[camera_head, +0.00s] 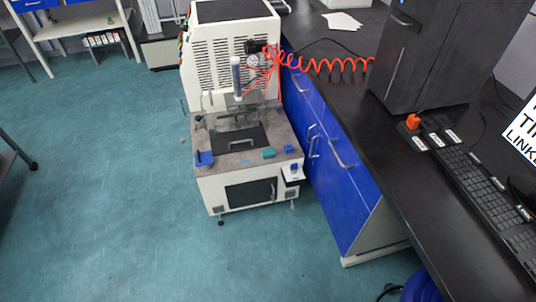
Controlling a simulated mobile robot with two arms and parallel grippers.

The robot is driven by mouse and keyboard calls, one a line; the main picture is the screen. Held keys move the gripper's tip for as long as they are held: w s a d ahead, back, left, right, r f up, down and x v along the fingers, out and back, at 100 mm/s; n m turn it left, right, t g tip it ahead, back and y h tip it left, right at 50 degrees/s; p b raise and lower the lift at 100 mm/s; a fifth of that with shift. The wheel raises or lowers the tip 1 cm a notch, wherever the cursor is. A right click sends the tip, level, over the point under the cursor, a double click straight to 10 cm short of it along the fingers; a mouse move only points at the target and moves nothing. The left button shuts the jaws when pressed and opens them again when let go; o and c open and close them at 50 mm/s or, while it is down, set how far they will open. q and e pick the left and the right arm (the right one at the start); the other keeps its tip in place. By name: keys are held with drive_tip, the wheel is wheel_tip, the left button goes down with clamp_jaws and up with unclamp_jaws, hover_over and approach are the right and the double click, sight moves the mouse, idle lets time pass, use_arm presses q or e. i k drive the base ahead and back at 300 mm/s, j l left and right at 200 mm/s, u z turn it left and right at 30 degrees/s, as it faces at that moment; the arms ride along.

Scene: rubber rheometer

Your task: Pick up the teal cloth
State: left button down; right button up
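A small teal item that looks like the folded teal cloth (268,153) lies on the front ledge of the white rheometer (230,190), right of centre. It is small in the picture and its folds cannot be made out. A blue item (204,158) sits at the left of the same ledge, and a small blue item (291,149) sits just right of the cloth. Neither of my grippers shows in the head view.
A black bench with blue cabinets (345,180) runs along the right side of the rheometer. It carries a dark computer tower (430,55), a keyboard (480,185) and a coiled red hose (330,66). Open teal floor (110,190) lies left and in front.

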sight(269, 152)
drive_tip(key=i+j, duration=0.35)
drive_tip(key=i+j+z, duration=0.25)
drive_tip(key=j+z, duration=0.2)
drive_tip(key=j, duration=0.15)
drive_tip(key=i+j+z, duration=0.25)
drive_tip(key=j+z, duration=0.25)
drive_tip(key=j, duration=0.2)
